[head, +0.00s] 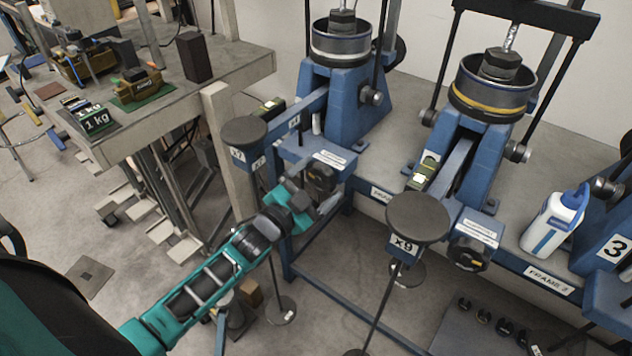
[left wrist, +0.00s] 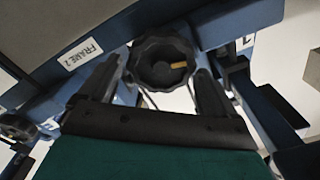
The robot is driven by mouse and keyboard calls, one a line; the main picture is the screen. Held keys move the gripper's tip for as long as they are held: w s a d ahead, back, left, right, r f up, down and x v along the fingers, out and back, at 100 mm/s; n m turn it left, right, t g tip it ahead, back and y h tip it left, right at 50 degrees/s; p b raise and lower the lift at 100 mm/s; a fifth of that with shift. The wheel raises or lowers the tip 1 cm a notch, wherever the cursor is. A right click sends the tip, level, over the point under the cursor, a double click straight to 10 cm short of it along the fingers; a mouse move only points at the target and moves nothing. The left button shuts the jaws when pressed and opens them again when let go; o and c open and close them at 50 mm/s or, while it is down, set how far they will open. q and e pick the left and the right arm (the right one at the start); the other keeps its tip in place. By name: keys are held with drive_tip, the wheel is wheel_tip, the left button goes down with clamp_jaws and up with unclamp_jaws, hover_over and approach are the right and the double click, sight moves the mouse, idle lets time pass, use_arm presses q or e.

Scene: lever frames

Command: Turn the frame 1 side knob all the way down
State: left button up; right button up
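The side knob (head: 320,177) of the left blue lever frame is a black, lobed round knob under a white label. The number on that frame cannot be clearly read in the head view. In the left wrist view the knob (left wrist: 163,62) faces the camera, with an orange mark pointing right. My left gripper (head: 308,200) is just in front of and below this knob. Its fingers (left wrist: 158,88) are apart, one on each side of the knob's lower part; I cannot tell whether they touch it. My right gripper is not in view.
Round weight hangers (head: 244,133) and (head: 418,217) flank the left knob. A white bottle (head: 556,225) stands right. A bench (head: 225,62) with weights is at left.

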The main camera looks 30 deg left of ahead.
use_arm(q)
drive_tip(key=shift+o, duration=0.7)
drive_tip(key=shift+s, duration=0.3)
drive_tip(key=s+a, duration=0.1)
drive_tip(key=s, duration=1.1)
drive_tip(key=shift+a, duration=0.4)
drive_tip(key=shift+s, duration=0.1)
drive_tip(key=s+d+f+n+g, duration=0.6)
drive_tip(key=d+f, duration=0.3)
drive_tip(key=f, duration=0.2)
drive_tip(key=shift+d+g, duration=0.3)
drive_tip(key=shift+g, duration=0.2)
